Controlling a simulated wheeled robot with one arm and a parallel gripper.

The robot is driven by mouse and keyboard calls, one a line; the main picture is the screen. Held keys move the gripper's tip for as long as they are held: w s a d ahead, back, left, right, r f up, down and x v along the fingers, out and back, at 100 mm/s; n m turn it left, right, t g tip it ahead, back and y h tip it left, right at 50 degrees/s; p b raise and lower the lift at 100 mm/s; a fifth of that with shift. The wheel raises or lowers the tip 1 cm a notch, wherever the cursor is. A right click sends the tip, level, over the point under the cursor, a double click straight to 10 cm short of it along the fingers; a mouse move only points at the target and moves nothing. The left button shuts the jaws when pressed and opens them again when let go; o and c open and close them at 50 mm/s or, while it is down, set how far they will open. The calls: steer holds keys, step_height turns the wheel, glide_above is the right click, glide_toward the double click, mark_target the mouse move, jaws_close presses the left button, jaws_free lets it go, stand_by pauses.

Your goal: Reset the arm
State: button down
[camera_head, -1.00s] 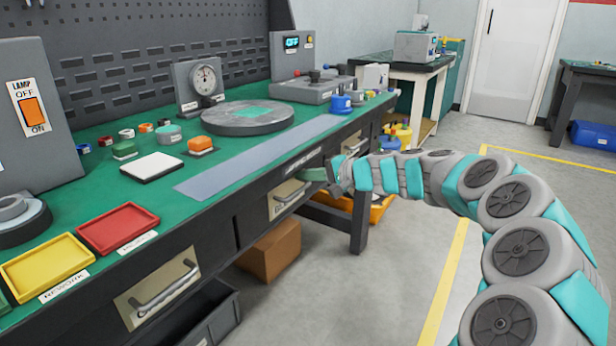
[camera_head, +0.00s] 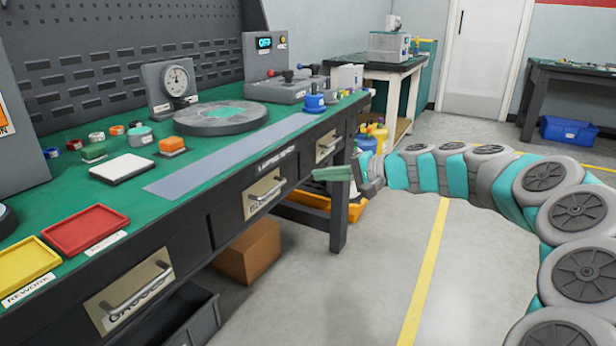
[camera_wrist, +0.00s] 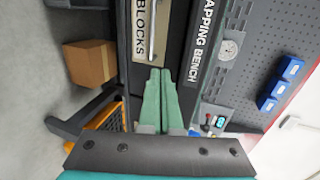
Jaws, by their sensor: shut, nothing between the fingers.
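My gripper (camera_head: 334,174) is in front of the bench's front face, near the drawers, at the right part of the bench. Its green fingers are together and empty, and they show close up in the wrist view (camera_wrist: 160,98). My segmented grey and teal arm runs from the right side of the head view to the gripper. The fingers appear apart from the bench (camera_head: 225,195). In the wrist view the fingers point toward a drawer labelled BLOCKS (camera_wrist: 165,35), beside the lapping bench label (camera_wrist: 202,42).
A red tray (camera_head: 85,229) and a yellow tray (camera_head: 22,264) lie on the green benchtop. A round plate (camera_head: 221,118) and a dial gauge stand farther back. A cardboard box (camera_head: 250,252) is under the bench.

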steer(key=s+a+f+n+g+h, duration=0.25)
steer(key=s+a, duration=0.25)
steer(key=s, duration=0.6)
steer(key=s+a+f+n+g+h, duration=0.15)
steer(key=s+a+n+g, duration=0.3)
steer(key=s, duration=0.65)
steer(key=s+d+f+g+h, duration=0.1)
steer(key=s+d+f+h, duration=0.1)
steer(key=s, duration=0.6)
steer(key=s+d+f+g+h, duration=0.1)
steer(key=s+d+f+h, duration=0.2)
steer(key=s+d+f, duration=0.2)
steer(key=s+d+f+g+h+p, duration=0.1)
steer(key=s+d+f+h, duration=0.2)
steer(key=s+d, duration=0.4)
steer(key=s+f, duration=0.1)
steer(key=s, duration=0.3)
steer(key=shift+s+d+f, duration=0.15)
steer(key=shift+s+d, duration=0.05)
steer(key=shift+s, duration=0.2)
steer(key=shift+a, duration=0.1)
